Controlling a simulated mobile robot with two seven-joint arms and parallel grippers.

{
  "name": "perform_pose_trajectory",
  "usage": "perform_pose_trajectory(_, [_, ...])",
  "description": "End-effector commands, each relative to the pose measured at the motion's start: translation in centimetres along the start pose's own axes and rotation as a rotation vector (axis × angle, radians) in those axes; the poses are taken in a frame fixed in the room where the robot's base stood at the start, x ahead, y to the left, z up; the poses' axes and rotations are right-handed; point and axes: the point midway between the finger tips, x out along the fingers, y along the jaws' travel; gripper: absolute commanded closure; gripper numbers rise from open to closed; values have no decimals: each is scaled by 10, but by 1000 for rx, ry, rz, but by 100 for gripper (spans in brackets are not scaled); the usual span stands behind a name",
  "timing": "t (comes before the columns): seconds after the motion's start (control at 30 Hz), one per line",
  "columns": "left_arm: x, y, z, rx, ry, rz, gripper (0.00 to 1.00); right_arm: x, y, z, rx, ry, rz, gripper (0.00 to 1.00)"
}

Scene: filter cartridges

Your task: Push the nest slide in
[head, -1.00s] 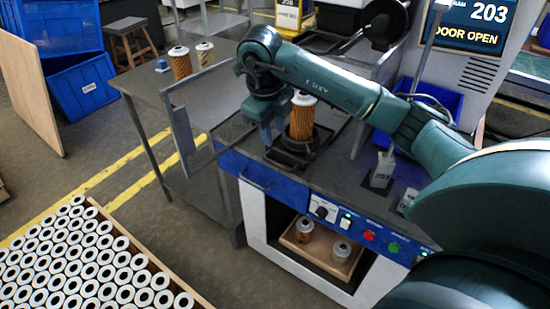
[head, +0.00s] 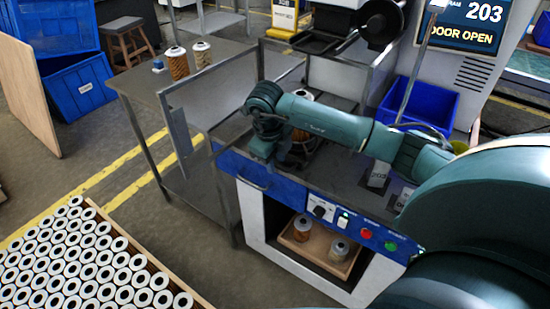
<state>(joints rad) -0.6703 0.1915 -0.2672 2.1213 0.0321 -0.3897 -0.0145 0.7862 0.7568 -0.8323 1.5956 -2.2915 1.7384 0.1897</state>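The nest slide (head: 297,163) is a dark holder on the machine's worktop, near the front edge, mostly hidden behind my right arm. A filter cartridge (head: 302,97) with orange-brown pleats and a pale top stands upright in it; my forearm crosses in front of its middle. My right gripper (head: 262,155) points down at the front left of the nest, low over the worktop edge. Its fingers are too dark and covered to show whether they are open or touching the slide. The machine's screen (head: 465,25) reads "203" and "DOOR OPEN". My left gripper is out of view.
A metal guard frame (head: 172,118) stands open left of the nest. Below are a blue front panel with buttons (head: 365,233) and a shelf tray (head: 322,262) with two cartridges. A blue bin (head: 425,105) is behind. A side table (head: 140,83) holds two cartridges.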

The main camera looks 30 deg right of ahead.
Motion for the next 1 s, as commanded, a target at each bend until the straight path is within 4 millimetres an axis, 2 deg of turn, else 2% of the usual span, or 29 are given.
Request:
perform_pose_trajectory(0.03, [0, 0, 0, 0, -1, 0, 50, 0, 0, 0, 0, 0, 0, 74])
perform_pose_trajectory(0.37, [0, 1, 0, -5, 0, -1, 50, 0, 0, 0, 0, 0, 1, 100])
perform_pose_trajectory(0.8, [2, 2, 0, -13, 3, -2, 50, 0, -1, 0, 1, -1, 0, 100])
perform_pose_trajectory(0.87, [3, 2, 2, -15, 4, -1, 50, 2, -7, 1, 2, 0, -1, 100])
perform_pose_trajectory(1.0, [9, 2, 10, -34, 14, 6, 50, 11, -38, 1, 8, 0, -6, 100])
